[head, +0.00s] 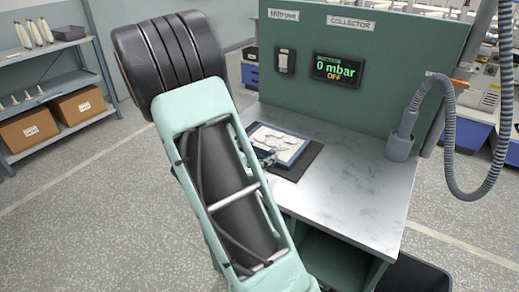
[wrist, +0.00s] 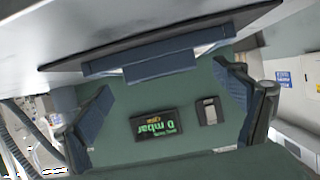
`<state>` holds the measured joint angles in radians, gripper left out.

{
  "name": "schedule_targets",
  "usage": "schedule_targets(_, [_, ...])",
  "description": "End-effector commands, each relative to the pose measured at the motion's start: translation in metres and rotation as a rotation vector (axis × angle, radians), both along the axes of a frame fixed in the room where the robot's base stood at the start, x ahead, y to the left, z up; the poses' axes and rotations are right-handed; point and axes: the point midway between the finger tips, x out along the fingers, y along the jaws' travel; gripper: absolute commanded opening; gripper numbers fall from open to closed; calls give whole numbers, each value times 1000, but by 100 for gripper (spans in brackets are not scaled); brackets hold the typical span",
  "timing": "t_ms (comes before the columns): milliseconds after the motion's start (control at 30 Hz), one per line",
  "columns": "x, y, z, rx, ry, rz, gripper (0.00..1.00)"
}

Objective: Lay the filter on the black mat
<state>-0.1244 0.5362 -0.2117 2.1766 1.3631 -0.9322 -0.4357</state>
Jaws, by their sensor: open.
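The filter, a pale pad in a blue frame (head: 285,146), appears to lie flat over the black mat (head: 304,166) on the bench, with a dark strip of mat showing at its right and front. In the wrist view, which is upside down, the filter's blue front edge (wrist: 140,63) shows against the mat (wrist: 215,32). My gripper (head: 265,157) is at the filter's near left edge, mostly hidden behind my arm. In the wrist view my gripper (wrist: 168,108) is open, its two fingers wide apart with nothing between them.
The grey bench top (head: 350,185) is clear to the right of the mat. A green panel with a display reading 0 mbar OFF (head: 337,70) stands behind. A hose in a grey holder (head: 399,146) is at the right. A dark bin (head: 420,275) stands below.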

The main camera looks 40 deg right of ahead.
Motion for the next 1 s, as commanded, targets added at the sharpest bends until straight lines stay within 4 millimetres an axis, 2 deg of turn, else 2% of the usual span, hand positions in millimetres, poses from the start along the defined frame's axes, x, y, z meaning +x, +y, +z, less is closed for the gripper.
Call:
schedule_targets(33, [-3, 12, 7, 0, -1, 5, 89])
schedule_targets(200, [-16, 43, 21, 1, -2, 5, 89])
schedule_targets(400, [-27, 66, 30, 0, 0, 1, 89])
schedule_targets(567, [-30, 72, 32, -1, 1, 2, 89])
schedule_targets(1000, [-30, 72, 32, 0, 1, 0, 89])
